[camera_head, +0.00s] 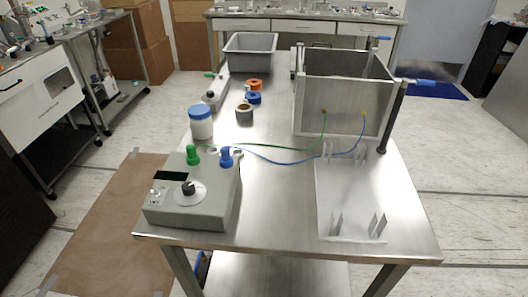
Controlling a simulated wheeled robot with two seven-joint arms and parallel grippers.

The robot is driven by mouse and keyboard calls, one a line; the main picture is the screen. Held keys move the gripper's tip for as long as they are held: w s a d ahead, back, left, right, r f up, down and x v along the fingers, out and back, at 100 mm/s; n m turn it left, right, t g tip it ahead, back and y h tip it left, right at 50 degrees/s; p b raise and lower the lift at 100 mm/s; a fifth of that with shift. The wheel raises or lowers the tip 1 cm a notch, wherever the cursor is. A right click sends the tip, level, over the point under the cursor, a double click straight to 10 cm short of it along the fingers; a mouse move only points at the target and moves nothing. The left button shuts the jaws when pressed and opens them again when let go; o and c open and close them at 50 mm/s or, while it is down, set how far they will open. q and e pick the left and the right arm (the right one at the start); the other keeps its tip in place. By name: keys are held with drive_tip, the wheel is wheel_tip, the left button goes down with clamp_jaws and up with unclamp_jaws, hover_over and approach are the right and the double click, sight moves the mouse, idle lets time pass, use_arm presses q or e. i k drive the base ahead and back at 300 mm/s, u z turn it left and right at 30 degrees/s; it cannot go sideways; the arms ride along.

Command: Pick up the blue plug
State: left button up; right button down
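The blue plug (227,158) stands upright at the back right of the top of a grey-green control box (194,205). A blue cable (290,162) runs from beside it to the metal chamber. A green plug (193,155) stands to its left on the same box, and a green cable (283,149) runs to the chamber too. Neither of my grippers shows in the head view.
The box stands at the front left of a steel table (275,215). An open metal chamber (340,105) with blue-handled clamps is at the back right. A clear plate with upright clips (350,205) lies at the front right. A white jar (201,125), tape rolls (245,112) and a grey bin (250,52) stand behind.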

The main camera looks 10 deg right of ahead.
sight(226, 157)
drive_tip(key=z, duration=2.5)
drive_tip(key=k, duration=0.85)
drive_tip(key=u, duration=1.05)
